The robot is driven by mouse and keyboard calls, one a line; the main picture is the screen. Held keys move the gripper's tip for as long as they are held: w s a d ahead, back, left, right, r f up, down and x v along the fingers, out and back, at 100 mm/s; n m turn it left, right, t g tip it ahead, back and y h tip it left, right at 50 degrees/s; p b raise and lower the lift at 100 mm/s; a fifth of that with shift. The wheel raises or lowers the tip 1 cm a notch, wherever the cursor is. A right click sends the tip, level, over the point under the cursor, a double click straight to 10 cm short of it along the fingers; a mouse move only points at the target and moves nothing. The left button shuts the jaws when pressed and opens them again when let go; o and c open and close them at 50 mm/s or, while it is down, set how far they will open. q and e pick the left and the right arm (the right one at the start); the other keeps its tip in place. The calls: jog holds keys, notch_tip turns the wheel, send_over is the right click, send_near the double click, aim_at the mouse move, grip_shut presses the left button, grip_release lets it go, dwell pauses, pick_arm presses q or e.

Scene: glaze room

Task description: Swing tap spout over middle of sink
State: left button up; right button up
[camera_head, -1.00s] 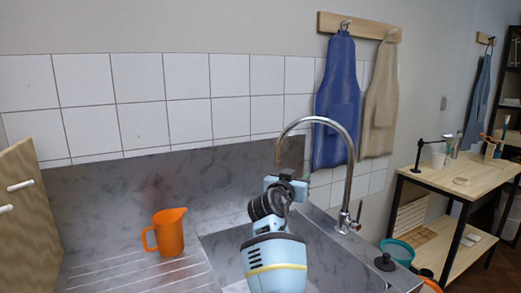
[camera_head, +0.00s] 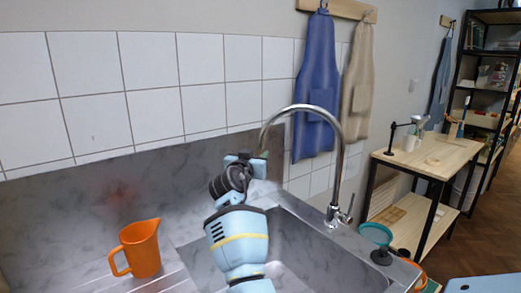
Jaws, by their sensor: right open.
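The chrome tap (camera_head: 339,160) stands on the sink's back right rim, its tall curved spout (camera_head: 305,108) arching left. The spout's tip hangs above the rear left part of the grey marbled sink (camera_head: 315,255). My right gripper (camera_head: 248,160) is beside the spout's tip, slightly to its left and below in the picture. It is open, with its fingers partly hidden by its own wrist. I cannot tell whether it touches the spout. The tap's small side lever (camera_head: 347,214) is at its base. My left gripper is not in view.
An orange jug (camera_head: 140,250) stands on the ridged drainboard left of the basin. A dark plug-like object (camera_head: 381,256) and a teal bowl (camera_head: 375,234) are right of the sink. Aprons (camera_head: 316,85) hang behind the tap. A wooden workbench (camera_head: 425,158) stands farther right.

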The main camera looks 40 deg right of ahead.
aim_at(260, 151)
jog(key=shift+x, duration=2.85)
jog(key=shift+c, duration=0.2)
jog(key=shift+a, duration=0.1)
grip_shut()
